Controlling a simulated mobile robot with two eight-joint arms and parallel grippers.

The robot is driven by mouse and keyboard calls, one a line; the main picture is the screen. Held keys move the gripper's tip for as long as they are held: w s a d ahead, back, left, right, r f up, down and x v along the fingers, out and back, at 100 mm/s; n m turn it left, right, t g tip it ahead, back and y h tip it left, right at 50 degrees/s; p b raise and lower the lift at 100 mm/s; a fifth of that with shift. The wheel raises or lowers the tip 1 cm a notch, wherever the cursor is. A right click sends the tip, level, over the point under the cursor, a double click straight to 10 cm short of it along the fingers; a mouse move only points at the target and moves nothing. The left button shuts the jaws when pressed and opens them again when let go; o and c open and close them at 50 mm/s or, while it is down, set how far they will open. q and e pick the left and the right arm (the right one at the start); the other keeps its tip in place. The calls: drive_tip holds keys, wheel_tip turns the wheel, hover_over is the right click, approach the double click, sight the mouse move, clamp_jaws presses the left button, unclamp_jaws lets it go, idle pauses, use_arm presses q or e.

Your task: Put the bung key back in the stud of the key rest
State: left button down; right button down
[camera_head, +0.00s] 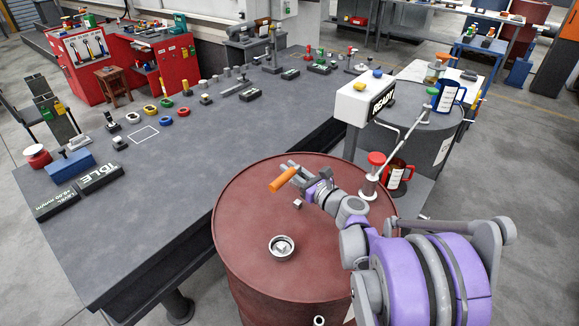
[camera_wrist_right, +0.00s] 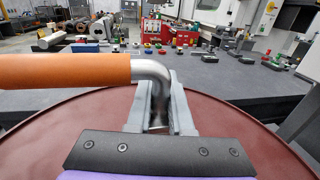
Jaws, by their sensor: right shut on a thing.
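The bung key has an orange handle (camera_head: 283,180) and a bent grey metal shank. In the right wrist view, the orange handle (camera_wrist_right: 65,70) runs out to the left and the shank (camera_wrist_right: 152,68) bends down between the fingers. My right gripper (camera_head: 303,174) is shut on the shank and holds the key above the dark red barrel (camera_head: 240,215). A small grey square piece (camera_head: 298,203) shows below the fingers, seemingly the key's lower end. I cannot tell for sure which thing is the key rest, and its stud is not clearly seen. My left gripper is not in view.
A round metal bung fitting (camera_head: 283,248) sits in the barrel top. A red-capped post (camera_head: 376,160) stands near the barrel's right edge. The dark workbench (camera_head: 190,190) holds several small parts.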

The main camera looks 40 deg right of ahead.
drive_tip(key=shift+f+b, duration=2.35)
drive_tip(key=shift+f, duration=0.55)
drive_tip(key=shift+f+b, duration=1.35)
drive_tip(key=shift+f, duration=0.2)
drive_tip(key=c, duration=0.7)
unclamp_jaws()
drive_tip(key=shift+c, duration=0.2)
drive_tip(key=s, duration=0.7)
drive_tip(key=s+d, duration=0.1)
drive_tip(key=s, duration=0.2)
drive_tip(key=shift+s+r, duration=0.15)
drive_tip(key=shift+s, duration=0.25)
